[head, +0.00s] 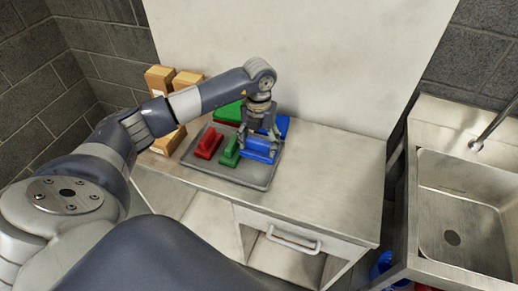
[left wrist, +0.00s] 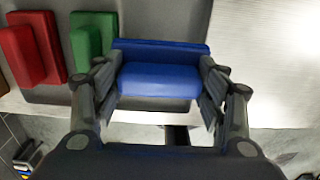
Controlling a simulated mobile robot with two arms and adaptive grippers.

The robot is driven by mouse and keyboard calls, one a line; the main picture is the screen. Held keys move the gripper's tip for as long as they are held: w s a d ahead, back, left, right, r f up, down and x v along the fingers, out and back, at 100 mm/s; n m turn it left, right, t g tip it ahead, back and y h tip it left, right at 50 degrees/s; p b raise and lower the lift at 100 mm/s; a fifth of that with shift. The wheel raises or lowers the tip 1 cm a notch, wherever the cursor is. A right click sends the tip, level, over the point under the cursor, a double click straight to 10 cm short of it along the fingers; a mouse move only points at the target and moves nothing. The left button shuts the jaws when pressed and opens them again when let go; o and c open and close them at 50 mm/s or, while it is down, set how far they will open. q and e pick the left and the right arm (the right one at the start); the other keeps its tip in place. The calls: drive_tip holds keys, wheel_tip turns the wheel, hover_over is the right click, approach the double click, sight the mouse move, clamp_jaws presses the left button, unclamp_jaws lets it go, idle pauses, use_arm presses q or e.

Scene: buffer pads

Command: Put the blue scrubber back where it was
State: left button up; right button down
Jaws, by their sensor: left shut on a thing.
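The blue scrubber (head: 259,154) is at the front right of the grey tray (head: 222,175), beside a green scrubber. My left gripper (head: 260,137) reaches down over it, with one finger on each side. In the left wrist view the blue scrubber (left wrist: 158,80) lies between the fingers of my left gripper (left wrist: 160,92), which is shut on its raised handle. I cannot tell whether its base touches the tray. A second blue piece (head: 283,124) shows behind the gripper, partly hidden. My right gripper is not in view.
A red scrubber (head: 208,141) and a green scrubber (head: 230,152) stand left on the tray. A green piece (head: 229,112) lies behind them. Brown boxes (head: 159,79) stand at back left. The counter (head: 335,165) right of the tray is clear; a sink (head: 465,205) is farther right.

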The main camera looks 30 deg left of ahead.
sight(259, 151)
use_arm(q)
wheel_tip(259, 151, down, 4)
drive_tip(key=shift+r+p, duration=0.15)
drive_tip(key=shift+p, duration=0.4)
drive_tip(key=shift+f, duration=0.25)
drive_tip(key=o, duration=1)
drive_tip(key=shift+r, duration=0.1)
